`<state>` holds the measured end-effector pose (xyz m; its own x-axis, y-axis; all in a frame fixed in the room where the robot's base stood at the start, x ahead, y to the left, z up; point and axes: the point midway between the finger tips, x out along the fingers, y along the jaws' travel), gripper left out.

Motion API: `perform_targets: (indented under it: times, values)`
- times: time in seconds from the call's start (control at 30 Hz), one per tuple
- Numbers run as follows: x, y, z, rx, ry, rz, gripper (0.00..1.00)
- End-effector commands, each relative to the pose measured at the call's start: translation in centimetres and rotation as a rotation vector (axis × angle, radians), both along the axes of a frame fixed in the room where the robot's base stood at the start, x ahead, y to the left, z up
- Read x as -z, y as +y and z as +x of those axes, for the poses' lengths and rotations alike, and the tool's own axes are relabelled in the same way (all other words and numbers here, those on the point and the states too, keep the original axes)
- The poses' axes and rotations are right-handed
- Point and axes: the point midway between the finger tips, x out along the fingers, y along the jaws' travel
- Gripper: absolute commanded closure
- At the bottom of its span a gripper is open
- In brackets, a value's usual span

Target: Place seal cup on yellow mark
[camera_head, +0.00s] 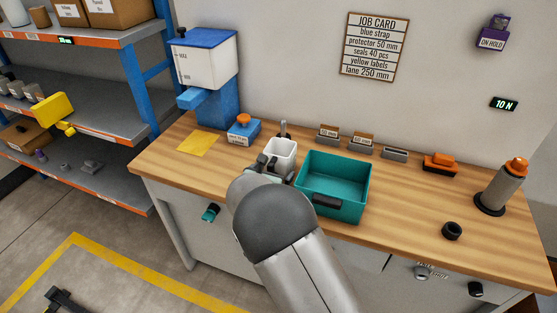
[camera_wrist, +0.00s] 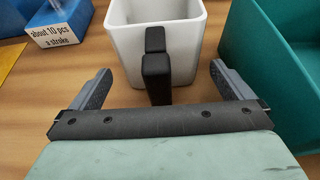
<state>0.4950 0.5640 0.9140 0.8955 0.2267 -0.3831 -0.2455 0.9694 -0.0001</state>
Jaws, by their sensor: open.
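The seal cup (camera_head: 281,152) is a white, square, open-topped cup standing upright on the wooden bench. In the wrist view the cup (camera_wrist: 187,40) faces me with its black handle (camera_wrist: 155,66) pointing toward my gripper. My gripper (camera_wrist: 157,75) is open, with one finger on each side of the handle and apart from it. The gripper (camera_head: 270,166) is partly hidden behind my arm in the head view. The yellow mark (camera_head: 199,144) is a flat yellow patch on the bench, left of the cup and in front of the blue dispenser; it looks empty.
A teal bin (camera_head: 334,183) stands close to the right of the cup. A blue box with an orange knob (camera_head: 243,130) sits between cup and yellow mark, slightly behind. The white-and-blue dispenser (camera_head: 208,70) stands at the back left. Small label holders (camera_head: 362,143) line the back.

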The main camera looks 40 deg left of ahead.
Motion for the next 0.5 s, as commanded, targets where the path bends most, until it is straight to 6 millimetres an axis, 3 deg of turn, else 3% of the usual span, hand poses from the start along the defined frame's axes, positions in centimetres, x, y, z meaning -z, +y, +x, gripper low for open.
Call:
perform_targets:
  times: [0.1,0.33,0.37,0.5]
  values:
    - [0.39,0.22,0.93,0.000,0.000,-0.001,0.00]
    - [0.52,0.26,1.07,0.000,0.000,-0.001,0.00]
    - [0.52,0.26,1.06,0.000,0.000,-0.001,0.03]
    - [0.52,0.26,1.04,0.000,0.000,0.000,0.42]
